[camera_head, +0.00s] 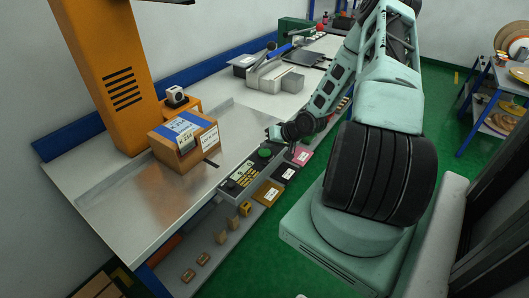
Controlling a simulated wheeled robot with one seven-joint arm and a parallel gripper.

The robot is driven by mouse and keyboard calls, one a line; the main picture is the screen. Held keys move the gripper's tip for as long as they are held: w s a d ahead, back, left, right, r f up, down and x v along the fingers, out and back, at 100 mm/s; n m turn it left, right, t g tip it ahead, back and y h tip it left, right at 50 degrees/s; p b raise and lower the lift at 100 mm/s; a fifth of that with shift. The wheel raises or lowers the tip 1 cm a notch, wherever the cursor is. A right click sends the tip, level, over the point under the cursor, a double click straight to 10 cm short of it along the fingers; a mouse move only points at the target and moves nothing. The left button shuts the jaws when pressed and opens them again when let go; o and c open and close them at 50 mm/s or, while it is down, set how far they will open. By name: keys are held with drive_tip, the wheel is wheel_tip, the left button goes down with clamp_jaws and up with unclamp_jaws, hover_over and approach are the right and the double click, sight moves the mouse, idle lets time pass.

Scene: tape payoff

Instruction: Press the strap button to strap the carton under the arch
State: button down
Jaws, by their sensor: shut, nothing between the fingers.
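A brown carton (170,153) with a blue-and-white label stands on the metal table (90,178), beside the tall orange column (105,65) that seems to be part of the arch. The arch's top is mostly cut off by the picture edge. A grey control panel (227,187) runs along the table's front edge. It carries a round green button (265,153), which looks like the strap button; its lettering is too small to read. My gripper (273,133) is shut and empty, just behind and above the green button. I cannot tell whether it touches anything.
Yellow, black and pink cards lie in front of the panel, with several small brown blocks (203,259) on the lower ledge. A grey clamp-like device (275,75) stands farther back on the bench. A blue shelf (510,80) stands at right.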

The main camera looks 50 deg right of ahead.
sight(267, 153)
drive_tip(key=shift+f, duration=0.1)
drive_tip(key=shift+f, duration=0.35)
drive_tip(key=shift+f+b, duration=0.55)
idle(0.8)
drive_tip(key=shift+r+p, duration=0.9)
drive_tip(key=shift+r, duration=0.1)
wheel_tip(267, 153, up, 5)
drive_tip(key=p, duration=0.4)
idle(0.9)
